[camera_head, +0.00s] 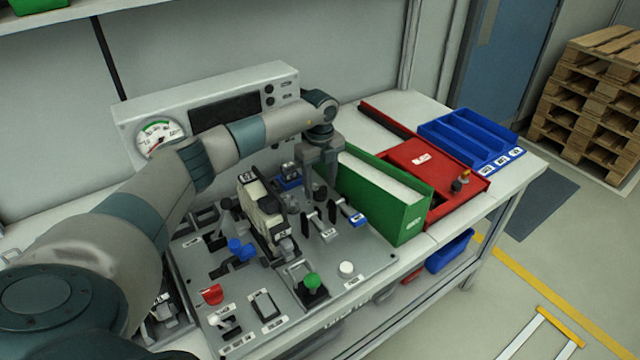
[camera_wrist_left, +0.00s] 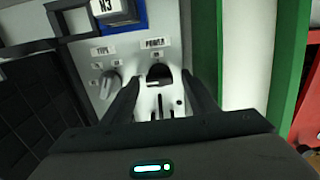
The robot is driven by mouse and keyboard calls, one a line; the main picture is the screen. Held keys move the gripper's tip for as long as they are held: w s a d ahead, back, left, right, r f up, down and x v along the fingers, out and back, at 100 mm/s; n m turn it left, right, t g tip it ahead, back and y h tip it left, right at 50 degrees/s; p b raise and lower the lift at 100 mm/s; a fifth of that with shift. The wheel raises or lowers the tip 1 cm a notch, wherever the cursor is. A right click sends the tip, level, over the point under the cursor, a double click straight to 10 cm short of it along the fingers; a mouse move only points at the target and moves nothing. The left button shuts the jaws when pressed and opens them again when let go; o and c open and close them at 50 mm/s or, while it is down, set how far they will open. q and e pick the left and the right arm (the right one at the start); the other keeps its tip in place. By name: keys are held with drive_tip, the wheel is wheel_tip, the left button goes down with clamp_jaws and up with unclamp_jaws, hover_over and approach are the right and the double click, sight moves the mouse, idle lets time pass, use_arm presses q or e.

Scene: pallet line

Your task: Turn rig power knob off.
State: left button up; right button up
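The power knob (camera_wrist_left: 160,73) is a dark round knob below a label reading "POWER" in the left wrist view. A small pale mark shows on its left side; I cannot tell its setting for certain. In the head view the knob (camera_head: 320,194) sits on the grey rig panel (camera_head: 378,262), just under my left gripper (camera_head: 318,166). My left gripper points down at the panel. In the wrist view its two dark fingers (camera_wrist_left: 162,92) are apart, one on each side of the knob, with nothing visibly clamped. My right gripper is not in view.
A grey "TYPE" knob (camera_wrist_left: 110,84) is left of the power knob. A green binder-like box (camera_head: 405,222) stands close on the right. Several levers, a blue valve handle (camera_head: 240,250) and a green knob (camera_head: 312,282) fill the panel. A red case (camera_head: 420,165) and blue tray (camera_head: 470,140) lie farther right.

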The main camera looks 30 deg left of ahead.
sight(320, 188)
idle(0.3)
use_arm(q)
drive_tip(key=shift+r+b, duration=0.3)
drive_tip(key=shift+r, duration=0.3)
wheel_tip(320, 188, up, 6)
drive_tip(key=shift+f+b, duration=0.25)
drive_tip(key=shift+b, duration=0.55)
wheel_tip(320, 188, up, 11)
drive_tip(key=b, duration=0.2)
drive_tip(key=shift+f, duration=0.2)
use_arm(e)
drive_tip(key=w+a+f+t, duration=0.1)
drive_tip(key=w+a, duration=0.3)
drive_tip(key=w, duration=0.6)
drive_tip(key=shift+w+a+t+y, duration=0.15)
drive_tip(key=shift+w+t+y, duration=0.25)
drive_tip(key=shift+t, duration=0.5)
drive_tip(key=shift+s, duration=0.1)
